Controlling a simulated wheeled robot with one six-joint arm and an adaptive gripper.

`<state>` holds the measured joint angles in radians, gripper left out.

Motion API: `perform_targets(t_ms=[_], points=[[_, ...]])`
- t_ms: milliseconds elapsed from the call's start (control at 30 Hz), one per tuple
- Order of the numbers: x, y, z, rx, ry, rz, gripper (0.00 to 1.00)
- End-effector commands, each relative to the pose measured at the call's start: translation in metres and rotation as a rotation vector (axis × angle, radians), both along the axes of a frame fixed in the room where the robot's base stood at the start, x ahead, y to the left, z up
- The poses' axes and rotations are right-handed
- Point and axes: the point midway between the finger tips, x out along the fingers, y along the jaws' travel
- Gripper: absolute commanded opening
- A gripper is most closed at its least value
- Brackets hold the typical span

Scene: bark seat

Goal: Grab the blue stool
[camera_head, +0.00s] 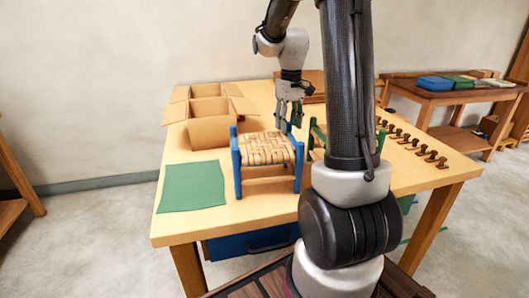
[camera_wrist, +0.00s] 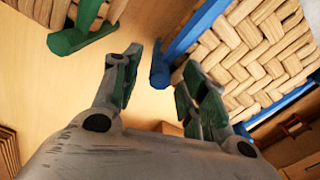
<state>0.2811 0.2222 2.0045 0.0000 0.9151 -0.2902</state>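The blue stool (camera_head: 238,165) stands on the wooden table, with blue posts and a woven tan seat (camera_head: 266,150). In the wrist view its blue frame (camera_wrist: 205,22) and woven seat (camera_wrist: 245,55) fill the upper right. My gripper (camera_head: 290,118) is above the table by the stool's far right corner. In the wrist view my gripper (camera_wrist: 158,72) is open, its fingers apart, with the end of a blue post (camera_wrist: 160,72) showing between the tips. I cannot tell if either finger touches it. My arm hides some of the table.
A green stool (camera_head: 318,132), partly hidden by my arm, stands close to the right; its post (camera_wrist: 68,40) shows in the wrist view. Open cardboard boxes (camera_head: 210,131) are behind left. A green mat (camera_head: 192,187) lies front left. Small dark pieces (camera_head: 412,143) line the right side.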

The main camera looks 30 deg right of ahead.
Motion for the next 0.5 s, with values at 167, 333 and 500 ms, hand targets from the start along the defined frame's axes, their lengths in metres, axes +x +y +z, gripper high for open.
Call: perform_targets(t_ms=[167,333,500], points=[[0.0000,0.0000,0.0003,0.000,0.000,0.000,0.08],[0.0000,0.0000,0.0004,0.000,0.000,0.000,0.00],[0.0002,0.0000,0.0007,0.000,-0.001,0.000,0.00]])
